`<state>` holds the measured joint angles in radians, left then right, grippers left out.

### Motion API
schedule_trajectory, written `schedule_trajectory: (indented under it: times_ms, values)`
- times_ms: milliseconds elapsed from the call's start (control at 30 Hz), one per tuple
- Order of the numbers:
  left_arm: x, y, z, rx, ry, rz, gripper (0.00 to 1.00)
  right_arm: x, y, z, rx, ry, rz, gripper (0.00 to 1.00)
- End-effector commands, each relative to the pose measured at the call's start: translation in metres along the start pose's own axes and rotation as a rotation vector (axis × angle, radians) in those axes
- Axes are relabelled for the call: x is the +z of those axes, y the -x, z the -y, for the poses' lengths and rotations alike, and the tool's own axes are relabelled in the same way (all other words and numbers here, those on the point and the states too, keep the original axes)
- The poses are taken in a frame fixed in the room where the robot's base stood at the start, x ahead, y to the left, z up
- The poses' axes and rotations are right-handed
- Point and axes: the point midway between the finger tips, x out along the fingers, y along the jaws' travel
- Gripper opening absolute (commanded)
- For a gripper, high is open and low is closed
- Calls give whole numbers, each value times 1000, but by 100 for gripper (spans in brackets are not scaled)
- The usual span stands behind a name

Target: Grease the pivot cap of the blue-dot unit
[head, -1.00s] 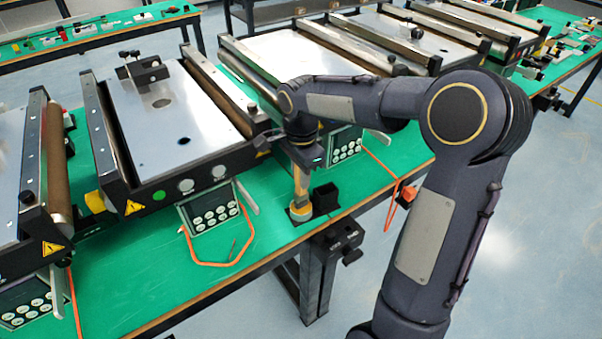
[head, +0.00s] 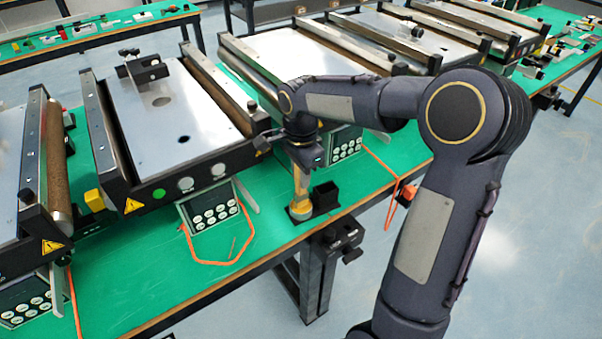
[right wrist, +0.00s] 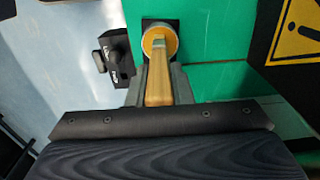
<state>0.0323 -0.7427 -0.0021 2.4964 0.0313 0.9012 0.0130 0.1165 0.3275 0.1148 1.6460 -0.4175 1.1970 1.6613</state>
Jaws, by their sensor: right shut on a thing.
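My right gripper (head: 302,165) is shut on the wooden handle of a brush (head: 300,184). The brush is upright, its lower end at a small pale pot (head: 300,211) near the table's front edge. In the right wrist view the handle (right wrist: 157,82) lies between the fingers, with the round pot (right wrist: 158,41) beyond; the bristles are hidden. The middle conveyor unit (head: 165,110) carries a green dot (head: 159,193) on its front. I see no blue dot; the front of the unit behind my right arm is partly covered. I cannot make out which part is the pivot cap. My left gripper is not in view.
Control panels (head: 213,206) with orange cables (head: 215,263) lie before the units. A black clamp (head: 335,240) hangs at the table edge. Green tabletop (head: 130,280) is free at the front left.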

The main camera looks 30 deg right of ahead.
Motion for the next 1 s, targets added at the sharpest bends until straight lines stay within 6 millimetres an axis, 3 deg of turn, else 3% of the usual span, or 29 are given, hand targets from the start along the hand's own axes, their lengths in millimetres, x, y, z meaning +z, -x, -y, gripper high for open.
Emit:
schedule_trajectory:
  times_ms: [433,1000]
  values:
    - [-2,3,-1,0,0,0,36,0,2,-1,4,0,1,0]
    - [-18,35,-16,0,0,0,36,0,50,0,1,0,1,0]
